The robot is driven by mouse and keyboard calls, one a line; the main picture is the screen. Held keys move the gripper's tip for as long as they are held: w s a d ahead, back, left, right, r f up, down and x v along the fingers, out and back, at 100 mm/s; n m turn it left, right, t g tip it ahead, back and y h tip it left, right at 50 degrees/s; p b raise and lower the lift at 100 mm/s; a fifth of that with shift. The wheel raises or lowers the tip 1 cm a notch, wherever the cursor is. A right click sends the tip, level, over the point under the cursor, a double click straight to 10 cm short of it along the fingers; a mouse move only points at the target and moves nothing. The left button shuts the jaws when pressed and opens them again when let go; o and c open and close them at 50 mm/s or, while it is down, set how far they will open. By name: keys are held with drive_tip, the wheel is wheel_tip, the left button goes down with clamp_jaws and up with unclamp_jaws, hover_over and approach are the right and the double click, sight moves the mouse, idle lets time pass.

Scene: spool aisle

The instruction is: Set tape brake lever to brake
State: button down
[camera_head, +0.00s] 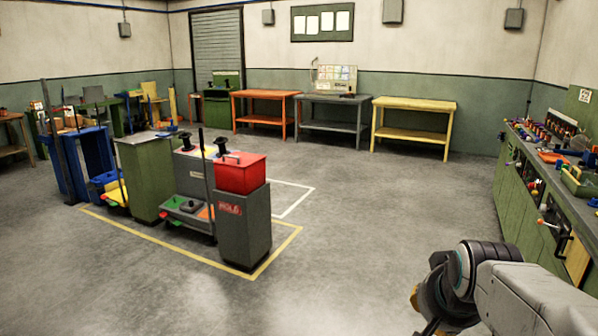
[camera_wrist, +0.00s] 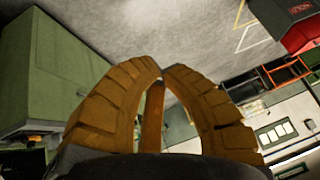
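I cannot pick out for certain which part is the tape brake lever. Small levers with coloured knobs stick out from the front of the green workbench at the right in the head view, among them a pale lever with a red end (camera_head: 541,222). My gripper (camera_wrist: 162,70) shows in the wrist view with its ribbed orange-brown fingers curved in and their tips together; nothing is held. In the head view my wrist is at the lower right, apart from the bench, and the fingers are mostly out of sight below.
The long green workbench (camera_head: 519,187) carries spools and tools along the right wall. Left stand a grey pedestal (camera_head: 245,235) with a red box (camera_head: 241,173) and a green cabinet (camera_head: 148,180), inside yellow floor lines. Open floor lies in the middle. A green cabinet (camera_wrist: 60,75) fills the wrist view's left.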

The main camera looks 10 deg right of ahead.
drive_tip(key=s+a+n+g+y+p, duration=0.2)
drive_tip(key=s+a+n+p, duration=0.4)
drive_tip(key=s+a, duration=0.4)
drive_tip(key=s+n+g, duration=0.1)
drive_tip(key=s, duration=0.4)
drive_tip(key=shift+a+r+n, duration=0.3)
drive_tip(key=shift+a, duration=0.1)
drive_tip(key=shift+w, duration=0.1)
